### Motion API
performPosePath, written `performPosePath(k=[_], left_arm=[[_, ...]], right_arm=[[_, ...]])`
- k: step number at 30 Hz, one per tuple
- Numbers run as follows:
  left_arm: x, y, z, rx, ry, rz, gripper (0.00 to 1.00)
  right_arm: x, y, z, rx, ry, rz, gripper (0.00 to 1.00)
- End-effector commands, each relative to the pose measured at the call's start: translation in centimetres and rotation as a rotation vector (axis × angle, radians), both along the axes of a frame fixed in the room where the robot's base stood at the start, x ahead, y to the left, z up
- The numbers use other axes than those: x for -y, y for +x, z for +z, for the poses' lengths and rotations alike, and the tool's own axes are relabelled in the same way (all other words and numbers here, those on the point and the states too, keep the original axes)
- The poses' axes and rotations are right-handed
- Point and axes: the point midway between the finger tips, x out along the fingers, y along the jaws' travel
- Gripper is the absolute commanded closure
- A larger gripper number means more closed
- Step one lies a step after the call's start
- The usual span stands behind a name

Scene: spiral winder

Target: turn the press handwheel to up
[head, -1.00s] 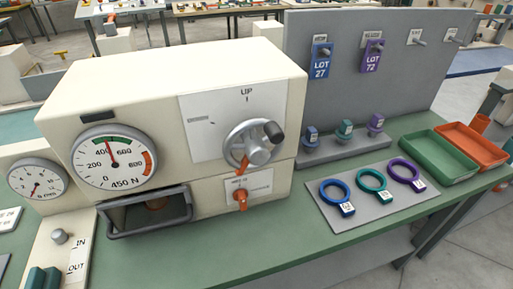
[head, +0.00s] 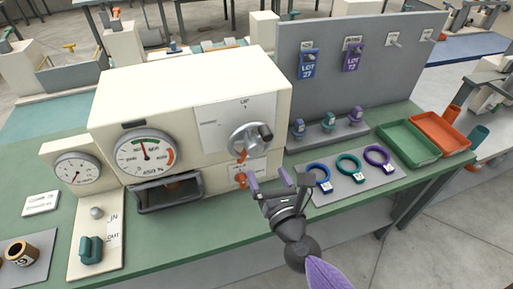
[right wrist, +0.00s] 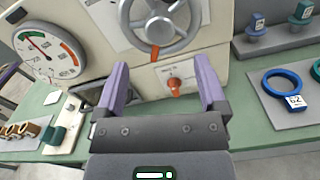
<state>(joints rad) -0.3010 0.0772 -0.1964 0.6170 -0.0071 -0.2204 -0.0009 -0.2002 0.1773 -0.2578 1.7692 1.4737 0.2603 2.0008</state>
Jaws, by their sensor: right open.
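The press (head: 190,110) is a cream box with a round force gauge (head: 145,155) on its front. In the right wrist view the handwheel (right wrist: 178,22) is ahead of the fingers, partly cut off at the top. My right gripper (head: 278,181) is open and empty, with purple fingers, in front of and below the handwheel, apart from it. My left gripper is not in view.
An orange selector knob (head: 241,179) is below the handwheel. Blue, teal and purple rings (head: 349,164) lie on a grey mat at right. Green (head: 408,143) and orange trays stand beyond. A grey pegboard (head: 360,70) with lot tags rises behind.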

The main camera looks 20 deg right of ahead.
Motion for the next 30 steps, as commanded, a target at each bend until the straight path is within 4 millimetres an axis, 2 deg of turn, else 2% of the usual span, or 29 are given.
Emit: performPosePath(k=[3,9,14,21,30], left_arm=[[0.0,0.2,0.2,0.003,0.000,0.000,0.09],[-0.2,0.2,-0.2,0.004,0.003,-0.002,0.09],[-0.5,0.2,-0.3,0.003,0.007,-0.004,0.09],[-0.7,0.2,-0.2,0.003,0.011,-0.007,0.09],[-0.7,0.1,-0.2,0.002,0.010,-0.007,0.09]], right_arm=[[-0.2,3.1,0.1,0.002,-0.003,0.002,0.09],[-0.3,6.8,-0.1,0.000,-0.006,0.003,0.09],[-0.3,8.0,-0.1,-0.001,-0.005,0.003,0.09],[-0.4,8.1,-0.1,-0.003,-0.006,0.004,0.09],[-0.3,8.0,-0.1,-0.003,-0.007,0.004,0.72]])
